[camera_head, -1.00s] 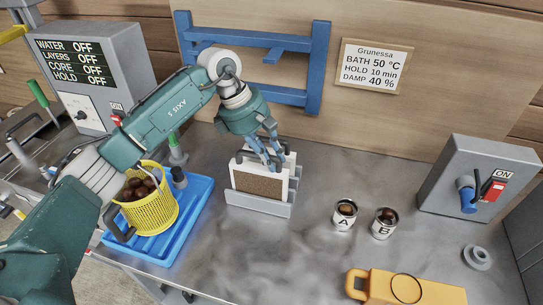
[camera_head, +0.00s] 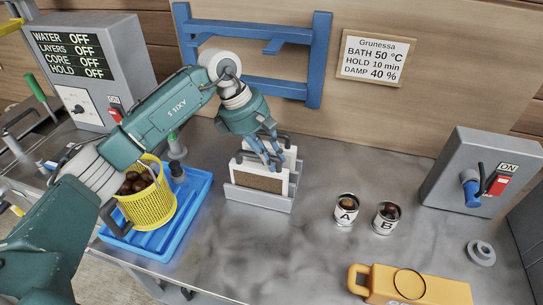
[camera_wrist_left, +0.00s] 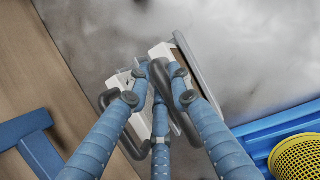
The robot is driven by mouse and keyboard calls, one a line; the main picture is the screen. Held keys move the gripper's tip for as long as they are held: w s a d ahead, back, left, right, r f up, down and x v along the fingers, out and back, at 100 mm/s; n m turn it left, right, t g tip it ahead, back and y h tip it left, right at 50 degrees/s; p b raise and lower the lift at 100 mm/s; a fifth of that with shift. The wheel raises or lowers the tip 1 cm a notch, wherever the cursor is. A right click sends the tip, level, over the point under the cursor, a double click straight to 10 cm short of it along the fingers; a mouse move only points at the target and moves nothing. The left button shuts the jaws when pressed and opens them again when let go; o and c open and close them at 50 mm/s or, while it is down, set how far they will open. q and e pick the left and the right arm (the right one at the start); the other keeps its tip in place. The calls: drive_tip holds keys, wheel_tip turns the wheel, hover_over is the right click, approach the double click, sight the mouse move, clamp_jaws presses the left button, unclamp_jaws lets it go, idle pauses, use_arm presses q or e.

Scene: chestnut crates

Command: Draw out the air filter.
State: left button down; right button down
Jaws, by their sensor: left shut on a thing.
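The air filter (camera_head: 258,183), a white-framed panel with a brown face, stands upright in a grey slotted holder (camera_head: 258,200) in the middle of the bench. A second white panel (camera_head: 290,158) stands just behind it. My left gripper (camera_head: 274,165) reaches down over the panels and is shut on a dark handle at the top of the front one. In the left wrist view its blue fingers (camera_wrist_left: 158,90) close around a dark handle (camera_wrist_left: 178,100). Another dark handle (camera_wrist_left: 108,100) shows beside them. The fingers partly hide the panel tops. My right gripper is not in view.
A yellow basket (camera_head: 150,207) of brown chestnuts stands in a blue tray (camera_head: 190,210) to the left. Cups A (camera_head: 346,214) and B (camera_head: 386,222) stand to the right. A blue rack (camera_head: 319,60) is behind. The bench between holder and cups is clear.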

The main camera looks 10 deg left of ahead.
use_arm(q)
drive_tip(key=shift+f, duration=0.25)
drive_tip(key=c, duration=1.5)
unclamp_jaws()
drive_tip(key=shift+r, duration=0.1)
drive_tip(key=v, duration=1.1)
drive_tip(key=shift+a+r, duration=0.2)
drive_tip(key=shift+r, duration=0.2)
